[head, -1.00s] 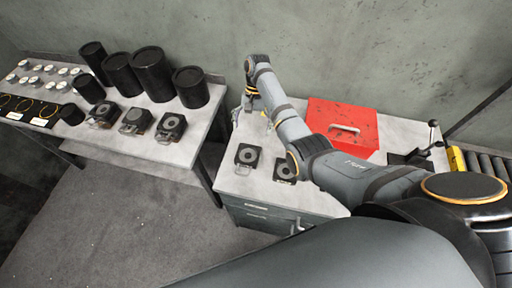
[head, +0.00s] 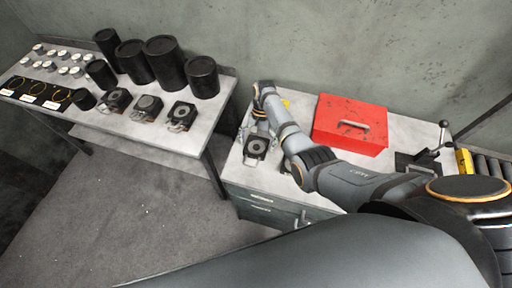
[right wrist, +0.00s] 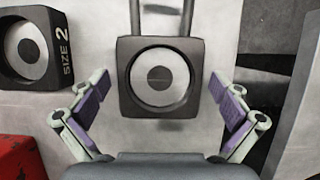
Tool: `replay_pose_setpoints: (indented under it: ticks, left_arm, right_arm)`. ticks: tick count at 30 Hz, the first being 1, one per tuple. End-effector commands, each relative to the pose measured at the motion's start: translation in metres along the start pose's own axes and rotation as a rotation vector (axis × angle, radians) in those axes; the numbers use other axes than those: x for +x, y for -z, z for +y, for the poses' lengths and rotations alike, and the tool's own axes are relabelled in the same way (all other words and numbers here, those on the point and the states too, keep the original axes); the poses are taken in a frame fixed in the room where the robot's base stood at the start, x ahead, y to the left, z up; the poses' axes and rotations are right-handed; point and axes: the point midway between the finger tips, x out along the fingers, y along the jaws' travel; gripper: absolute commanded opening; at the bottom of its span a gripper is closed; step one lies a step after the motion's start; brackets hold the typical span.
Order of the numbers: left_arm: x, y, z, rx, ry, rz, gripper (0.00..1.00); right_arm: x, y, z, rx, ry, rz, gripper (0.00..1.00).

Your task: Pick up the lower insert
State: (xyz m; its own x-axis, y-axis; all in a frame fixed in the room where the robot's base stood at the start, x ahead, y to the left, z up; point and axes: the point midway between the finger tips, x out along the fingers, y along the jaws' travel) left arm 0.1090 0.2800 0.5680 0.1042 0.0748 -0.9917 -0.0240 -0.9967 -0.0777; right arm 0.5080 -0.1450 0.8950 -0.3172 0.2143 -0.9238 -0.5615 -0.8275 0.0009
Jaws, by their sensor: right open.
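A black square insert with a grey ring face and dark centre (right wrist: 158,78) lies on the light table, its two-bar handle pointing to the top of the right wrist view. It also shows in the head view (head: 255,147). My right gripper (right wrist: 160,84) is open, with one finger on each side of this insert and gaps between pads and block. In the head view the right gripper (head: 257,131) hangs over this insert. A second, similar insert marked "SIZE 2" (right wrist: 33,50) lies to its left in the wrist view; my arm mostly hides it in the head view. My left gripper is not in view.
A red box (head: 350,126) stands at the back of the right table, with a black lever device (head: 425,160) beside it. The left table holds black cylinders (head: 165,70), several similar inserts (head: 147,107) and small round parts. Floor shows between the tables.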

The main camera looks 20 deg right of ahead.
Motion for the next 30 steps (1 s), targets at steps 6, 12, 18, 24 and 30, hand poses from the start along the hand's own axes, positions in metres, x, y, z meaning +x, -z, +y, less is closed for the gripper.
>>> replay_pose_setpoints:
  ticks: [6, 12, 18, 24, 30]
  left_arm:
    - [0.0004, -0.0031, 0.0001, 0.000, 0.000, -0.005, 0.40]
    - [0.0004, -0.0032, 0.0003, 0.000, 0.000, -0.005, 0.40]
    - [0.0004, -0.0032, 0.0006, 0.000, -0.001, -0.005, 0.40]
    - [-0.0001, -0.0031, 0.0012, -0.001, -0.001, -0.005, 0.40]
    - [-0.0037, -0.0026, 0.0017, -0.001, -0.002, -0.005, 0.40]
  right_arm:
    - [-0.0003, 0.0002, -0.0001, 0.000, 0.000, 0.000, 0.86]
    - [-0.0005, 0.0002, 0.0000, 0.000, 0.000, 0.000, 0.59]
    - [-0.0007, 0.0002, 0.0001, 0.000, 0.000, 0.000, 0.32]
    - [-0.0032, 0.0003, -0.0010, -0.001, 0.002, 0.002, 0.22]
    - [-0.0064, -0.0009, -0.0009, -0.001, 0.002, 0.002, 0.22]
